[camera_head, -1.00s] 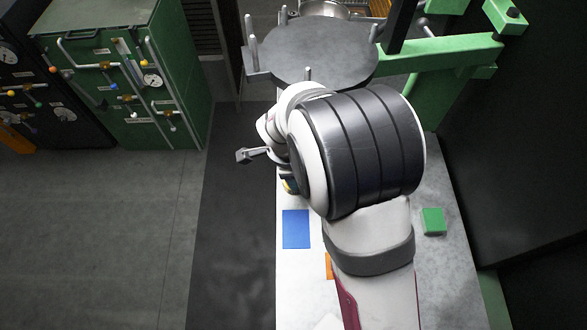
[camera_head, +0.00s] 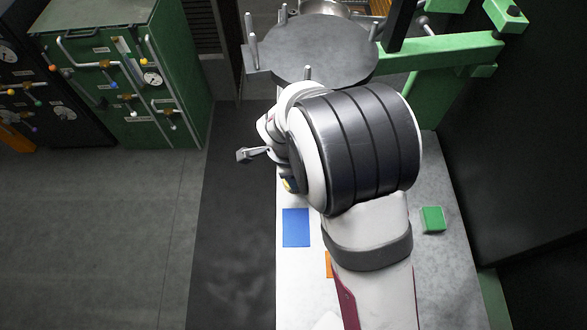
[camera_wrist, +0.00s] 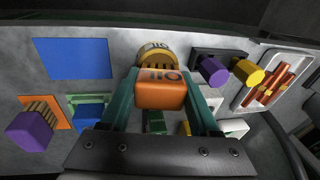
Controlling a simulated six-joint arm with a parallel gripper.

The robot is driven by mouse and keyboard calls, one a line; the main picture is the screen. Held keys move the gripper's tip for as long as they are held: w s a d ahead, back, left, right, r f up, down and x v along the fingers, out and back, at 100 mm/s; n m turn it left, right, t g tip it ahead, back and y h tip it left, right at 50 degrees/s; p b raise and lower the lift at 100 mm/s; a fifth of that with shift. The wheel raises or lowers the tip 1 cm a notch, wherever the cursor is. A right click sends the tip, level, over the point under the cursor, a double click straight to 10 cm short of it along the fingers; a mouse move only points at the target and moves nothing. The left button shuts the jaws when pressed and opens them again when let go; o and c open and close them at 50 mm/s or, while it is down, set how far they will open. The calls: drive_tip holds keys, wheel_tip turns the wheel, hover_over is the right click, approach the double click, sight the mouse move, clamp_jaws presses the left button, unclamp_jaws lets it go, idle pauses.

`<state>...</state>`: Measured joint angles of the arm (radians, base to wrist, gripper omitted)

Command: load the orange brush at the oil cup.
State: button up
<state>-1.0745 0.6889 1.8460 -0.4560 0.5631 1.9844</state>
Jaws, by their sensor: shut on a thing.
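The orange brush (camera_wrist: 160,92) is between the two teal fingers of my gripper (camera_wrist: 160,98) in the wrist view, and the fingers are shut on it. Its orange end, with dark lettering, faces the camera. In the head view my arm covers my gripper and the brush.
A purple-ended brush (camera_wrist: 30,131) is over the orange square (camera_wrist: 62,109), near a blue square (camera_wrist: 72,58). At right are a purple piece (camera_wrist: 212,70) and a yellow piece (camera_wrist: 247,72) at a dark holder, and a white tray (camera_wrist: 303,64) with several copper-coloured sticks. A round grey plate (camera_head: 315,50) stands behind.

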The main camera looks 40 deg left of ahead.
drive_tip(key=shift+w+v, duration=0.25)
drive_tip(key=shift+v, duration=0.9)
drive_tip(key=shift+w+v, duration=0.2)
drive_tip(key=shift+v, duration=0.95)
drive_tip(key=shift+w+v, duration=0.25)
drive_tip(key=shift+v, duration=0.85)
drive_tip(key=shift+a+r, duration=0.2)
drive_tip(key=w+d+r+n, duration=0.2)
drive_tip(key=w+d+r, duration=0.15)
drive_tip(key=d, duration=0.35)
drive_tip(key=w+d+r+n+y, duration=0.1)
drive_tip(key=w+d+r, duration=0.25)
drive_tip(key=d, duration=0.35)
drive_tip(key=w+d+r+n, duration=0.2)
drive_tip(key=w+d+r, duration=0.15)
drive_tip(key=d, duration=0.35)
drive_tip(key=d+r+n+g, duration=0.1)
drive_tip(key=d+r+n, duration=0.3)
drive_tip(key=d, duration=1.1)
wheel_tip(320, 180, up, 3)
drive_tip(key=shift+w+r, duration=0.2)
drive_tip(key=shift+w, duration=0.1)
